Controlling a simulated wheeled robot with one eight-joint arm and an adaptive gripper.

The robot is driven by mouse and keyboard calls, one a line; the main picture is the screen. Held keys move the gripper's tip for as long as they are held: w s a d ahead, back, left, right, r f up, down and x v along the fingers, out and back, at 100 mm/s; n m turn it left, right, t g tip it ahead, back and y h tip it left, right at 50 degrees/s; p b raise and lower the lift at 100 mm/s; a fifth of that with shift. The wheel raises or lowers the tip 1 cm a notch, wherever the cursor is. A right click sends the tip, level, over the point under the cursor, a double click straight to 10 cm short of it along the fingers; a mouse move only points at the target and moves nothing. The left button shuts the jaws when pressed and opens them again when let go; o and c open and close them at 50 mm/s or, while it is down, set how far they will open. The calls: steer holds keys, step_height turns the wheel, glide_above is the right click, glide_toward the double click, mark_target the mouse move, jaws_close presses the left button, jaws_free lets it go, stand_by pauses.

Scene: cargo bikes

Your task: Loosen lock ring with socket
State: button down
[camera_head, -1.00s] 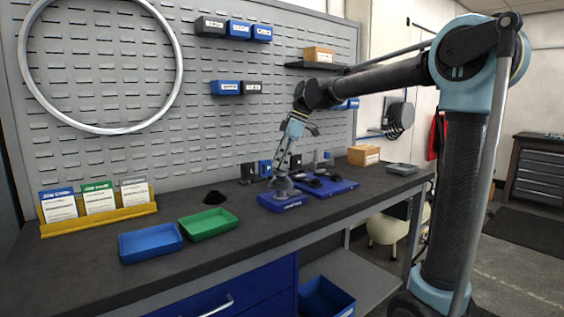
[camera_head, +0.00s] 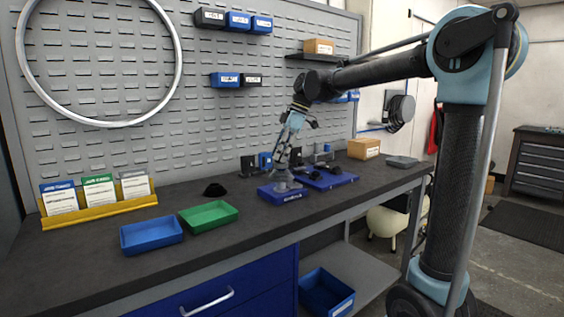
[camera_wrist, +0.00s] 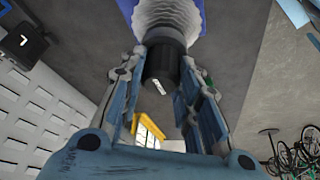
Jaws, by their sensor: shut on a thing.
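A grey ribbed cog stack (camera_head: 284,184) stands on a blue base (camera_head: 283,196) on the dark bench. My gripper (camera_head: 283,165) points down at it from above. In the wrist view my gripper (camera_wrist: 162,56) has its two fingers on either side of a black cylindrical socket (camera_wrist: 161,64), shut on it. The socket's far end meets the pale ribbed stack (camera_wrist: 168,18), in line with it. The blue base (camera_wrist: 124,8) shows beyond. The lock ring itself is hidden behind the socket.
A blue tool mat (camera_head: 335,180) with dark parts lies close on the right. A green tray (camera_head: 208,217) and a blue tray (camera_head: 151,236) lie to the left, near a small black dome (camera_head: 214,190). A cardboard box (camera_head: 363,148) stands to the right.

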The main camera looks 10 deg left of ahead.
steer(key=n+g, duration=0.1)
steer(key=n, duration=0.1)
steer(key=n+h, duration=0.1)
steer(key=n, duration=0.2)
steer(key=shift+f+n+g, duration=0.1)
steer(key=shift+n+g, duration=0.2)
steer(key=shift+g, duration=0.1)
steer(key=shift+h, duration=0.3)
steer(key=n+h, duration=0.1)
steer(key=n, duration=0.2)
steer(key=shift+n+g, duration=0.3)
steer(key=shift+n+g+h, duration=0.3)
steer(key=shift+n+h, duration=0.2)
steer(key=shift+n, duration=0.9)
steer(key=shift+n+h, duration=0.4)
steer(key=shift+n, duration=0.7)
steer(key=n+h, duration=0.1)
steer(key=n, duration=0.3)
steer(key=shift+h, duration=0.4)
steer(key=shift+w+r, duration=0.1)
steer(key=shift+r, duration=0.1)
